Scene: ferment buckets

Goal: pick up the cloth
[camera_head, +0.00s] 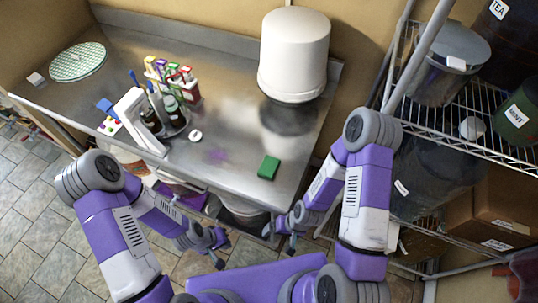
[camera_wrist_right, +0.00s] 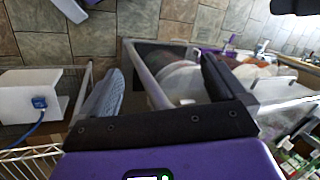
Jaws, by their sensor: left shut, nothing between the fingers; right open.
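A flat, round, pale green and white checkered piece (camera_head: 78,62), which looks like the cloth, lies at the far left of the steel counter. My left gripper (camera_head: 220,240) is shut and empty, low in front of the counter and well away from it. My right gripper (camera_head: 283,236) is also low in front of the counter, to the right of the left one. In the right wrist view its two fingers (camera_wrist_right: 160,88) are spread apart with nothing held between them. The checkered piece does not show in that view.
The steel counter (camera_head: 225,125) holds a large white vessel (camera_head: 294,55), a green block (camera_head: 268,167), a white upright device (camera_head: 137,118) and several small bottles. A wire shelf (camera_head: 490,140) with containers stands at the right. Buckets (camera_wrist_right: 180,82) sit under the counter.

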